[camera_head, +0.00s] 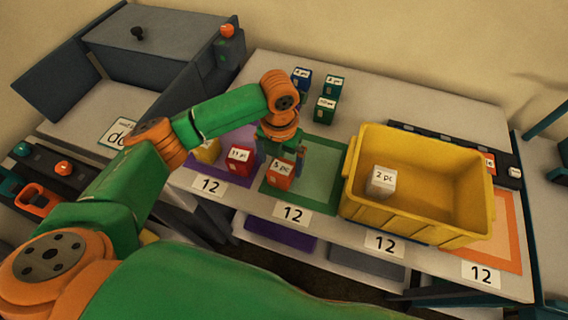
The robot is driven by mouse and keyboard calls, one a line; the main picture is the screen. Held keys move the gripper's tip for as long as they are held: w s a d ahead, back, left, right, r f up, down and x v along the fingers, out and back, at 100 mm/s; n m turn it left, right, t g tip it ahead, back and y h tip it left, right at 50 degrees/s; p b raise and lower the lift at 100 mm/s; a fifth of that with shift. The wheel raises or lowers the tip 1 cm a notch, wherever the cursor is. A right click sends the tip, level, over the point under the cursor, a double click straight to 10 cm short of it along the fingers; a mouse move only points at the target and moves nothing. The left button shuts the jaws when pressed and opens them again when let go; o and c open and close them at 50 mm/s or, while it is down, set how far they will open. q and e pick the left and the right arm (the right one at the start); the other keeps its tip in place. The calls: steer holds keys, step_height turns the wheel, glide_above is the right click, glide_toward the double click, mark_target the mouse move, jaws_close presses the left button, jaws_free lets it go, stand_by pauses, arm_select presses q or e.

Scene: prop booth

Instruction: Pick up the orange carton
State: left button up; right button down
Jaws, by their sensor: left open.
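The orange carton (280,175), with a white label that seems to read "5 pc", stands on the green-bordered mat (325,190) near the table's front edge. My left gripper (283,155) points down just behind and over this carton. Its jaws are open, with the fingers close to the carton's upper back; my wrist hides part of the fingers, and I cannot tell whether they touch it. My right gripper does not show.
A red carton (239,158) and a yellow item (207,150) stand on the purple mat (235,179) to the left. A yellow crate (395,215) holding a white carton (381,181) stands close on the right. Blue and green cartons (325,108) stand behind.

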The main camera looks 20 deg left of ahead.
mark_target(281, 167)
arm_select(q)
steer(key=f, duration=0.4)
steer(key=shift+s+d, duration=0.15)
steer(key=shift+s, duration=0.2)
steer(key=shift+w+f, duration=0.2)
steer(key=shift+f, duration=0.05)
steer(key=c, duration=1.5)
